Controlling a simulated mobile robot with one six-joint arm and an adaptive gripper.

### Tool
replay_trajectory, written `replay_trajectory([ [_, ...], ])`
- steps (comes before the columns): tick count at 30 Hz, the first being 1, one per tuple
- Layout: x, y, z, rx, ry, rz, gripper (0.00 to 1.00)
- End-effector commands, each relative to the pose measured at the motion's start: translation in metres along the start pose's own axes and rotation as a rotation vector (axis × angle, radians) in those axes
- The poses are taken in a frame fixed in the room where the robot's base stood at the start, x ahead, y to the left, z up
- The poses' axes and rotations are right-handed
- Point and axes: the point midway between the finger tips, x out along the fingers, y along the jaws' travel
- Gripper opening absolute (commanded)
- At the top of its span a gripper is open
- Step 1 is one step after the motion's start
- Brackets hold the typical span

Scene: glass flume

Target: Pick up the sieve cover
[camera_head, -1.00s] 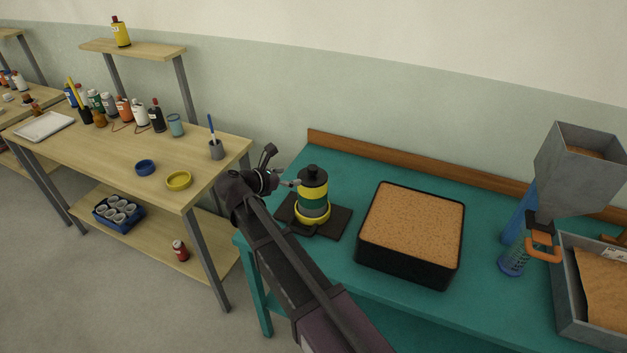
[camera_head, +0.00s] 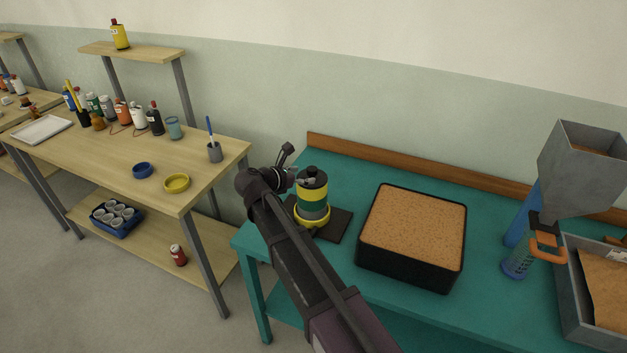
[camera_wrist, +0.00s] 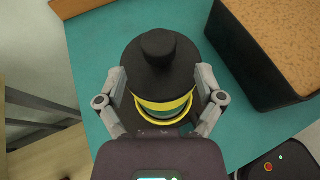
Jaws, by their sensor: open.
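The sieve cover (camera_head: 313,171) is a black round lid with a knob, on top of a stack of yellow and green sieves (camera_head: 313,204). The stack stands on a dark base plate on the teal table. In the wrist view the cover (camera_wrist: 158,52) fills the upper middle, its knob toward the camera. My gripper (camera_wrist: 161,76) is open, with one finger on each side of the cover. I cannot tell whether the fingers touch it. In the head view my gripper (camera_head: 304,182) is at the stack's upper left side, partly in front of it.
A black tray of brown granules (camera_head: 412,222) stands right of the stack. A wooden bench (camera_head: 110,150) with bottles stands left.

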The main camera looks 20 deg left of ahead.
Motion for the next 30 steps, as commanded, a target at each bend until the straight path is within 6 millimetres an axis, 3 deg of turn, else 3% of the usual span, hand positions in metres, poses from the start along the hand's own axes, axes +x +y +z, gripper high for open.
replay_trajectory([
  [11, 0.039, 0.001, -0.003, 0.001, 0.0, -0.001, 0.87],
  [29, 0.04, 0.001, -0.002, 0.0, 0.0, 0.001, 0.87],
  [30, 0.04, 0.001, -0.002, 0.0, 0.0, 0.001, 0.81],
])
